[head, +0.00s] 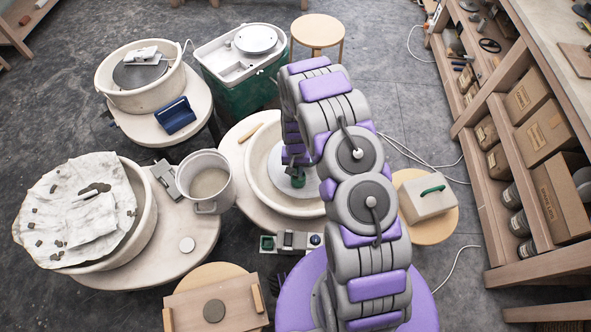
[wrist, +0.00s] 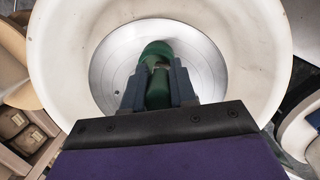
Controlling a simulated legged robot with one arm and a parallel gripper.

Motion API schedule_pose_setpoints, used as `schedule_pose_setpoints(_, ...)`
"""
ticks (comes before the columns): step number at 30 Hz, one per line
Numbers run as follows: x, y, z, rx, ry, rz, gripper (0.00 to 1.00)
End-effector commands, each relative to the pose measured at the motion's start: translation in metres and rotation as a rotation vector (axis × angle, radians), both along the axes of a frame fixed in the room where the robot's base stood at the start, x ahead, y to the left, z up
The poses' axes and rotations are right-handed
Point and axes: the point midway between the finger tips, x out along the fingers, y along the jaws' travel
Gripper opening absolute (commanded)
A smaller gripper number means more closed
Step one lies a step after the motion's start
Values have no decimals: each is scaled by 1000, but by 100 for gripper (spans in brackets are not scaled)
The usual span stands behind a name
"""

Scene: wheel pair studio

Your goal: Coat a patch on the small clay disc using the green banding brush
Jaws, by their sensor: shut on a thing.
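My gripper (head: 298,172) is low over the metal wheel head (head: 315,194) in the middle splash pan. It is shut on the green banding brush (wrist: 157,92), which shows between the two dark fingers in the wrist view. The brush's green end lies over the wheel head; its bristles cannot be made out, nor whether it touches the metal. A small dark grey disc (head: 214,311), which looks like the clay disc, lies flat on a wooden board at the front left, well away from my gripper. A small pale disc (head: 187,244) lies on the left wheel table.
The pan's pale rim (wrist: 52,62) surrounds my gripper. A grey pot (head: 207,178) stands left of it, and a cloth-covered basin (head: 75,210) is further left. Shelves (head: 510,150) line the right side.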

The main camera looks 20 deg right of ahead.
Motion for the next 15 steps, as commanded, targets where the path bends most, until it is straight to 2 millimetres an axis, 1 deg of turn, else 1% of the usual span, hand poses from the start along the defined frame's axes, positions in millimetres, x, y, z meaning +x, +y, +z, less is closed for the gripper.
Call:
schedule_pose_setpoints(5,0,-3,-2,4,0,-2,0)
schedule_pose_setpoints(15,0,3,-5,-4,-1,1,0)
